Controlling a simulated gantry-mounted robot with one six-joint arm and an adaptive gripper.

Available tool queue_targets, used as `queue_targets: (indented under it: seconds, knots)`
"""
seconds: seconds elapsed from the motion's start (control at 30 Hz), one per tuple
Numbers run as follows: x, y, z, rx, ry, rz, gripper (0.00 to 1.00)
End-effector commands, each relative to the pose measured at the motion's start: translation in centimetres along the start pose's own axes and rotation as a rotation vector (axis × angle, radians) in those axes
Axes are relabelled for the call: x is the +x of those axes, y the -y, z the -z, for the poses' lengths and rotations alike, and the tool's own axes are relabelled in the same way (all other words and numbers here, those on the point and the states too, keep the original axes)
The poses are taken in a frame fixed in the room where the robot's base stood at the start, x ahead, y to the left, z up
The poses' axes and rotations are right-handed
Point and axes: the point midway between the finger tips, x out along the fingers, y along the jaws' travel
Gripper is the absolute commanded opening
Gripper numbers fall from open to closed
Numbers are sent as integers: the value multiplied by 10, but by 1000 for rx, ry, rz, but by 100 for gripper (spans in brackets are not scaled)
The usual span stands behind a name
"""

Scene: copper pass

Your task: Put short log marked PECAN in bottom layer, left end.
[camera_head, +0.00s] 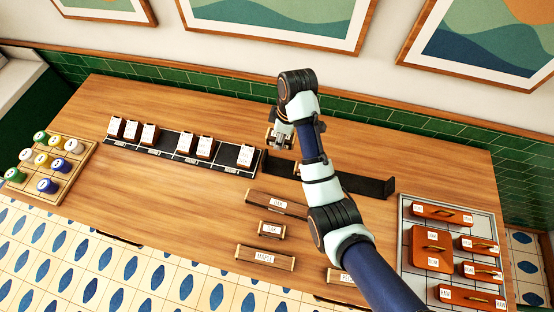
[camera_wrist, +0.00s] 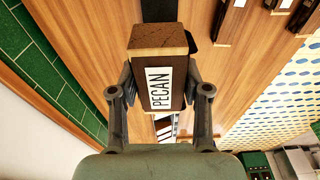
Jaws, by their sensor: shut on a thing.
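The short log marked PECAN (camera_wrist: 152,42) is dark brown with a white label, and in the wrist view it sits between my two fingers. My gripper (camera_wrist: 160,85) is shut on it. In the head view my gripper (camera_head: 282,138) is near the back of the table, at the left end of a long black holder (camera_head: 350,183). The log is small and partly hidden there. It appears held above the table, but I cannot tell its exact height.
Several labelled logs lie in front of the holder, including one marked MAPLE (camera_head: 265,257); one is partly behind my arm. A black card rack (camera_head: 168,150) stands left. A tray of orange-brown boxes (camera_head: 405,215) is at right, and a wooden jar board (camera_head: 75,183) at far left.

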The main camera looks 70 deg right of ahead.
Motion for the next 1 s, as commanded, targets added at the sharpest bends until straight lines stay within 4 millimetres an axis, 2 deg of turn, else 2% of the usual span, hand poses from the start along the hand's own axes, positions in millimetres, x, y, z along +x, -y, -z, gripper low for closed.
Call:
queue_targets:
  seconds: [0.03, 0.1, 0.17, 0.3, 0.4, 0.5, 0.67, 0.87, 1.0]
  knots:
    - [31, 0, -5, 0, 1, 1, 10]
    - [53, 0, -8, 0, 0, 1, 10]
    - [61, 1, -10, 1, 2, 4, 10]
    - [101, 2, -16, 1, 3, 5, 10]
    - [122, 1, -19, 0, 2, 3, 10]
    - [134, 0, -20, 0, 1, 1, 10]
    - [139, 0, -21, 0, 0, 0, 10]
    - [173, 1, -27, 0, 2, 3, 10]
    - [180, 0, -27, 0, 0, 0, 10]
